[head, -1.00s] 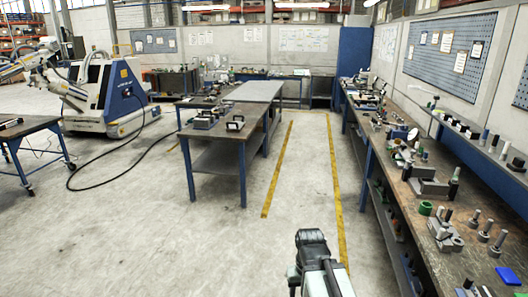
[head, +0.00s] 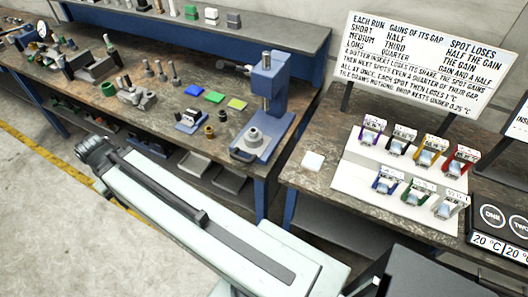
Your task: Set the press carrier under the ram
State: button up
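A blue press (head: 266,75) stands on the workbench near its right end, with an upright blue column and head over a flat base. A round grey metal piece (head: 253,136) sits on that base below the head; I cannot tell whether it is the carrier. A small dark block with a pale label (head: 189,119) lies on the bench left of the press; I cannot tell whether it is the carrier either. My arm lies folded in the foreground, in front of the bench, and no gripper fingers can be seen.
Blue, green and yellow squares (head: 214,97) lie behind the block. Small dark and brass rings sit near the press. Another table (head: 313,196) at right, past a gap, holds small coloured devices (head: 430,150) and a sign (head: 420,60). Floor at left is clear.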

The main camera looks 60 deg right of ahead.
aim_at(256, 147)
jog(key=u, duration=4.65)
jog(key=i, duration=0.5)
jog(key=z, duration=4.15)
jog(key=i, duration=0.45)
jog(key=u, duration=0.15)
